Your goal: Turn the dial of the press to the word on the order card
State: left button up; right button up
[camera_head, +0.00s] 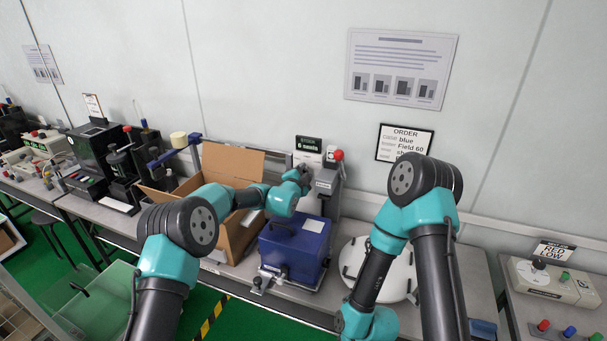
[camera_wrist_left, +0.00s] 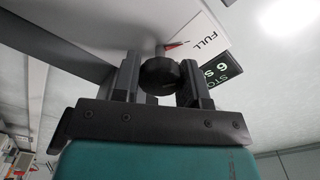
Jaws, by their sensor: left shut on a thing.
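The press (camera_head: 327,188) is a grey upright machine against the back wall, behind a blue box. My left gripper (camera_head: 303,176) reaches its front and is partly hidden by my own arm in the head view. In the left wrist view my left gripper (camera_wrist_left: 160,82) is shut on the round black dial (camera_wrist_left: 160,72), one finger on each side.
A blue box (camera_head: 294,250) stands in front of the press, and an open cardboard box (camera_head: 233,160) stands to its left. A white round plate (camera_head: 398,277) lies to the right, behind my right arm.

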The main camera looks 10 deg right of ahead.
pick_arm(q)
jog(key=o, duration=0.9)
jog(key=shift+s+a, duration=0.1)
jog(key=shift+v, duration=5.85)
jog(key=shift+r, duration=0.1)
